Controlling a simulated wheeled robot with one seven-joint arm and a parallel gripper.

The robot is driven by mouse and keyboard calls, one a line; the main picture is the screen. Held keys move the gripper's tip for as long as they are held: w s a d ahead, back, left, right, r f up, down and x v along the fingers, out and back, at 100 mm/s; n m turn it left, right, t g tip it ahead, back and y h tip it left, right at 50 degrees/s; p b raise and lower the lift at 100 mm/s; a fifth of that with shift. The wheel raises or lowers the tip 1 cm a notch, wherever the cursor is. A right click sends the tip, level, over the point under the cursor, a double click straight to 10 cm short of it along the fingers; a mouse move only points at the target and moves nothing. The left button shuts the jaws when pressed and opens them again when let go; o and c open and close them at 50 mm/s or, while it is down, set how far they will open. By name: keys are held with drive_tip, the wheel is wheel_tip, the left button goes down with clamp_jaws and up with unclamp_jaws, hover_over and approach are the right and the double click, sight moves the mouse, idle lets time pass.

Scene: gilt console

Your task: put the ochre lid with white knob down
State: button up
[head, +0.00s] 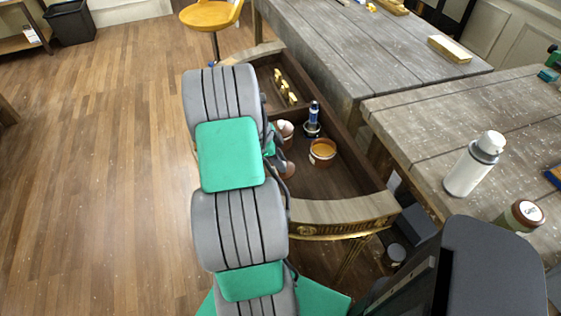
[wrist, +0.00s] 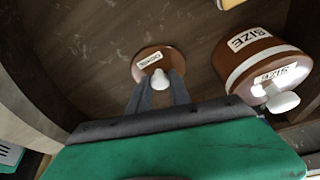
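The lid (wrist: 147,57) is a round brown-ochre disc with a pale label and a white knob (wrist: 160,80). In the wrist view it is just beyond my fingertips, knob towards me. My gripper (wrist: 160,88) has one finger on each side of the knob and looks shut on it. The lid appears level over the dark floor of the console; whether it touches the floor I cannot tell. In the head view my arm hides most of the gripper, and a brownish round edge shows beside it. An open pot with ochre contents (head: 322,152) stands to the right.
A brown jar labelled SIZE (wrist: 262,60) with a white knob is close on the right in the wrist view. Clear floor lies right of the pot.

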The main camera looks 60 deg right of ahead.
drive_tip(key=o, duration=0.4)
drive_tip(key=v, duration=1.2)
drive_tip(key=w+a+r+n+t+h, duration=0.1)
drive_tip(key=w+a+r+n+t, duration=0.3)
drive_tip(key=w+a+n, duration=0.75)
drive_tip(key=s+a+n+t+y, duration=0.1)
drive_tip(key=a+n, duration=0.5)
drive_tip(key=a, duration=0.4)
drive_tip(key=s+a+r+n+t+y, duration=0.1)
drive_tip(key=a+n, duration=0.6)
drive_tip(key=a, duration=0.3)
drive_tip(key=s+a+r+n+t+y, duration=0.1)
drive_tip(key=a+n, duration=0.5)
drive_tip(key=a, duration=0.4)
drive_tip(key=shift+s+r, duration=0.25)
